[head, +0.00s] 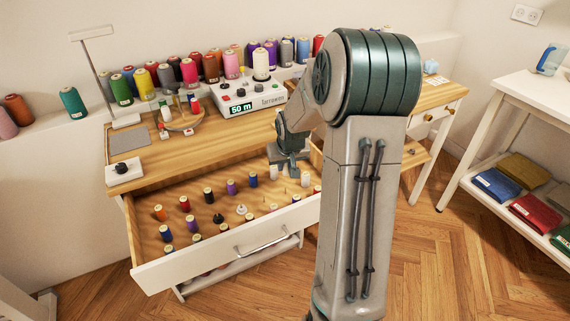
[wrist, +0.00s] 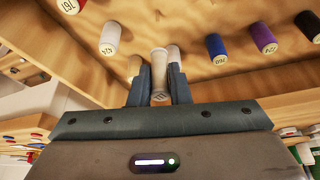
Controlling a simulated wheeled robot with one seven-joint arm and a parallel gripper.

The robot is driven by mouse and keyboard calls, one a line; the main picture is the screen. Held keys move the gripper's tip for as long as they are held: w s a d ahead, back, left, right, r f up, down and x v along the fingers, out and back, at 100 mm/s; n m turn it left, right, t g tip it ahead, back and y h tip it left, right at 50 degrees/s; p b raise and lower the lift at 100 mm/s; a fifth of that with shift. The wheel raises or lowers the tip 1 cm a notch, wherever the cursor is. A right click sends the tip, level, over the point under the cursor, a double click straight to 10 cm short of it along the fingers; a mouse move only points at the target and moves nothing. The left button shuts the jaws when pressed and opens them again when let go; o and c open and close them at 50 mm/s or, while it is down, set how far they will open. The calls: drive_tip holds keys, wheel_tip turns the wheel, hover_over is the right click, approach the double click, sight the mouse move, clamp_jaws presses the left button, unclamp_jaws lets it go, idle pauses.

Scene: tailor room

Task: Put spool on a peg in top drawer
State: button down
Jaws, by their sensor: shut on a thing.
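My gripper (wrist: 158,88) is shut on a pale, whitish spool (wrist: 159,62), which stands between the two fingers in the wrist view. In the head view my gripper (head: 289,168) is low over the right rear part of the open top drawer (head: 190,262); the held spool cannot be told apart there. The drawer holds rows of spools, such as a purple spool (head: 231,187) and a white spool (head: 305,179). In the wrist view a white spool (wrist: 109,39) and a blue spool (wrist: 216,48) stand near the fingers. Whether a peg is inside the held spool is hidden.
The wooden desktop (head: 190,165) is above the drawer. It carries a white thread machine (head: 262,90), a lamp (head: 104,75) and a round tray (head: 185,122). Large thread cones line the back. My arm hides the desk's middle right. A white shelf (head: 520,160) stands at right.

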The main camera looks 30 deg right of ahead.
sight(286, 171)
drive_tip(key=shift+f+b, duration=1.3)
drive_tip(key=shift+f, duration=0.55)
drive_tip(key=shift+f+b, duration=1.4)
drive_tip(key=shift+f, duration=0.3)
drive_tip(key=shift+f+b, duration=0.45)
drive_tip(key=shift+f, duration=0.1)
drive_tip(key=c, duration=1.3)
unclamp_jaws()
drive_tip(key=shift+r, duration=0.1)
